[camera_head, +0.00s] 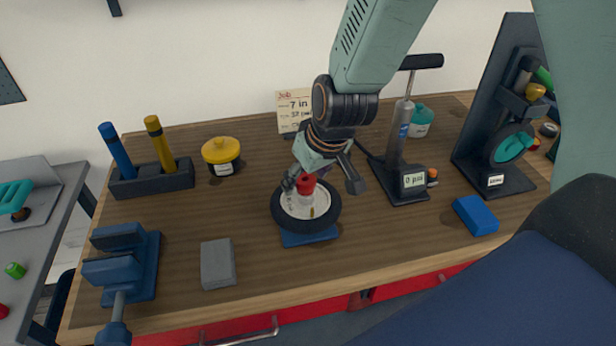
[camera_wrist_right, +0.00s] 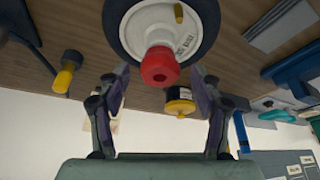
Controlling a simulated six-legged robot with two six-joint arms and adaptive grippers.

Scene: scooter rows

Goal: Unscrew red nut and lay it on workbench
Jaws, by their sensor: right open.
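The red nut (camera_head: 307,184) sits on the hub of a small wheel (camera_head: 279,217), which rests on a blue base (camera_head: 309,238) on the wooden workbench (camera_head: 180,220). In the right wrist view the red nut (camera_wrist_right: 160,66) shows close up on the white hub (camera_wrist_right: 160,30), with a brass valve stem beside it. My right gripper (camera_head: 322,181) is at the wheel, its fingers open on either side of the nut. In the wrist view the open right gripper (camera_wrist_right: 160,82) has its fingertips apart from the nut. My left gripper is not in view.
A floor pump (camera_head: 400,150) stands right of the wheel. A blue vise (camera_head: 125,265), a grey block (camera_head: 217,264), a yellow-lidded jar (camera_head: 221,155) and a pen holder (camera_head: 152,180) are to the left. A blue block (camera_head: 475,215) lies right. Bare bench lies between the grey block and wheel.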

